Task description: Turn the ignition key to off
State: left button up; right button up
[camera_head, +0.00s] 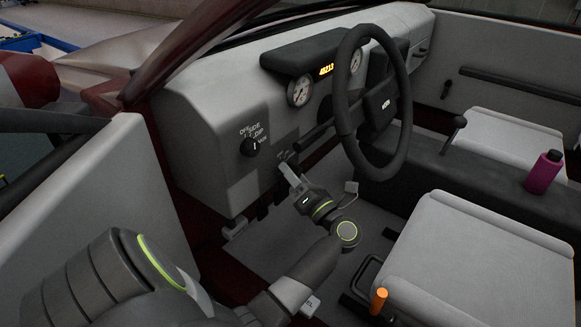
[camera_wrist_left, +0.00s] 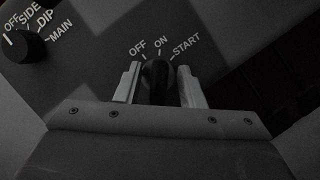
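The dark ignition key (camera_wrist_left: 158,78) shows in the left wrist view below the printed words OFF, ON and START. Its top points up, about toward ON, right of OFF. My left gripper (camera_wrist_left: 160,86) has its two pale fingers on either side of the key, one left and one right. Whether they press on it I cannot tell. In the head view my left gripper (camera_head: 288,167) reaches the lower dash, left of the steering column, and hides the key. My right gripper is in neither view.
The light switch knob (camera_head: 249,147) sits on the dash, up and left of my gripper. The steering wheel (camera_head: 374,103) is to the right. A seat (camera_head: 468,262), an orange-topped lever (camera_head: 379,298) and a purple bottle (camera_head: 544,172) are further right.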

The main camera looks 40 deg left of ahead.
pick_arm(q)
jog(key=shift+r, duration=0.1)
grip_shut()
